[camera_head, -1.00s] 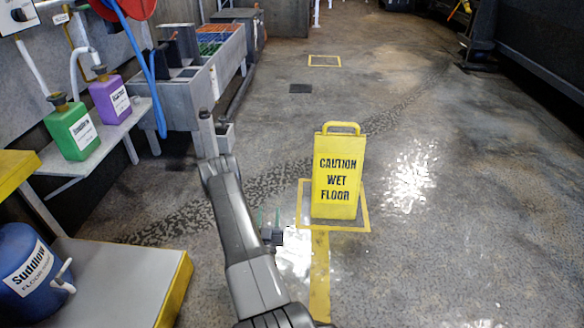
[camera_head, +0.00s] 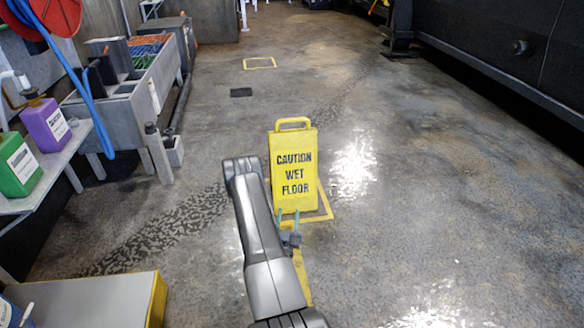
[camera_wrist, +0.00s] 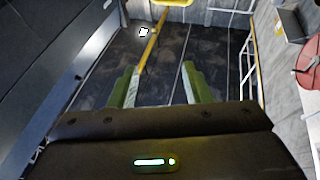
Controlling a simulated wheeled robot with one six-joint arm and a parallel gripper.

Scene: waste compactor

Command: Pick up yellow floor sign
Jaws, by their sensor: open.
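The yellow floor sign (camera_head: 293,168), with black "CAUTION WET FLOOR" lettering and a handle loop on top, stands upright on the floor in the head view. My gripper (camera_head: 289,215) is in front of the sign's lower edge, its two greenish fingers pointing up in the picture. The fingers overlap the sign's bottom; I cannot tell whether they touch it. In the wrist view my gripper (camera_wrist: 162,85) is open, with a gap between the green fingers and nothing held. A thin yellow strip shows beyond them there; I cannot tell what it is.
A yellow floor outline (camera_head: 327,205) surrounds the sign's base. At left are a grey bin unit (camera_head: 135,95), a shelf with green (camera_head: 18,165) and purple (camera_head: 45,125) jugs, and a yellow-edged bench (camera_head: 100,298). The floor right of the sign is clear and shiny.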

